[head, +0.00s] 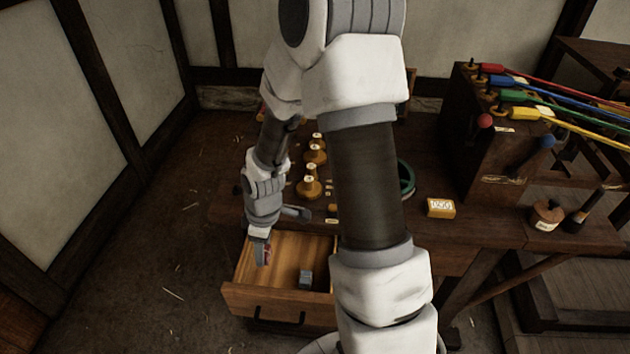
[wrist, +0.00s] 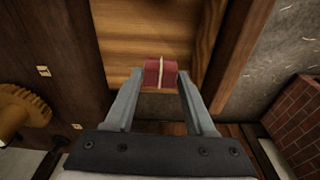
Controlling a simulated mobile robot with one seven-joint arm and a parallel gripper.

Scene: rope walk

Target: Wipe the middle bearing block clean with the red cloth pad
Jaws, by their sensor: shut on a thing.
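My gripper (wrist: 160,84) is shut on the red cloth pad (wrist: 153,74), which has a pale band across it. In the head view my gripper (head: 262,246) points down over the open drawer (head: 277,300), and only a sliver of the red pad (head: 267,254) shows. I cannot tell whether the pad touches the drawer floor. I cannot make out the middle bearing block for certain; my arm covers much of the bench.
A small grey block (head: 306,279) lies in the drawer. Yellow turned pieces (head: 309,187) stand on the bench behind it. A dark cabinet (head: 505,150) with coloured ropes stands at the right. Floor at left is clear.

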